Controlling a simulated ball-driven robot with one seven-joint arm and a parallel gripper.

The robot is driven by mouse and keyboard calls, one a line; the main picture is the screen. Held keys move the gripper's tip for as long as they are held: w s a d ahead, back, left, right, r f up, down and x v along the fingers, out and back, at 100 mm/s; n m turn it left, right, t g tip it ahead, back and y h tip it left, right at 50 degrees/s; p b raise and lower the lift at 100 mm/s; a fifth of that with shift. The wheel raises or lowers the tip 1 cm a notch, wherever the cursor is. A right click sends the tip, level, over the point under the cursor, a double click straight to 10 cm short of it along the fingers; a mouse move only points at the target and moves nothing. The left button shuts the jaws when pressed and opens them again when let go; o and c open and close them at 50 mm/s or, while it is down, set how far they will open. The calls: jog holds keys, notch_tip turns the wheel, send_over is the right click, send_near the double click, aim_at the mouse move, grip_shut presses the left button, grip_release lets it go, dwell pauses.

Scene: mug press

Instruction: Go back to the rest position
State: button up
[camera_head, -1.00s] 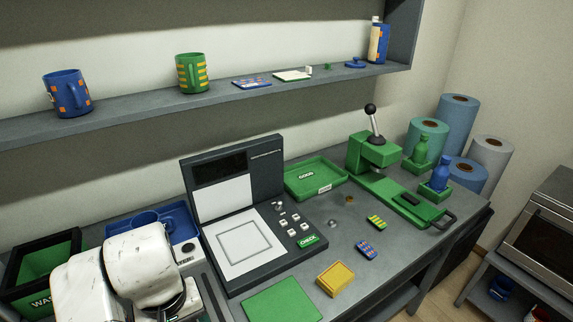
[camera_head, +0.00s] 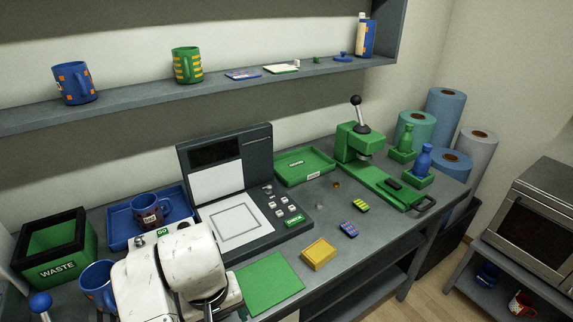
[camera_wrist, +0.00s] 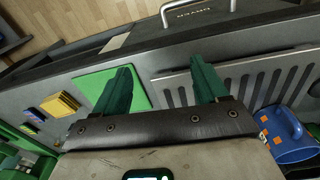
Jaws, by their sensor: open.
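My gripper (camera_wrist: 163,82) shows in the wrist view with its two green fingers wide apart and nothing between them. It is above the bench front, over a green mat (camera_wrist: 146,88) and a grey slotted plate (camera_wrist: 240,82). In the head view my white arm is at the lower left and hides part of the bench; my fingers cannot be made out there. The green mat (camera_head: 268,284) lies to the right of my arm.
A blue mug (camera_head: 98,284) stands left of my arm; a blue mug with orange squares (camera_wrist: 286,138) is at the wrist view's right. Another mug (camera_head: 148,212) stands in a blue tray (camera_head: 118,232). A waste bin (camera_head: 57,268) is at left. A yellow block (camera_head: 318,254) lies right of the mat.

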jog(key=d+f+m+t+h, duration=0.15)
jog(key=d+f, duration=0.25)
jog(key=d, duration=1)
jog(key=d+f+m+g, duration=0.15)
jog(key=d+f, duration=0.25)
jog(key=d, duration=0.9)
jog(key=s+d+f+m, duration=0.1)
jog(key=s+d+f, duration=0.3)
jog(key=s+d, duration=0.55)
jog(key=s+d+f+m+y, duration=0.1)
jog(key=s+d, duration=0.2)
jog(key=s, duration=1)
jog(key=shift+m, duration=0.4)
jog(key=shift+s+d+y, duration=0.1)
jog(key=shift+y, duration=0.15)
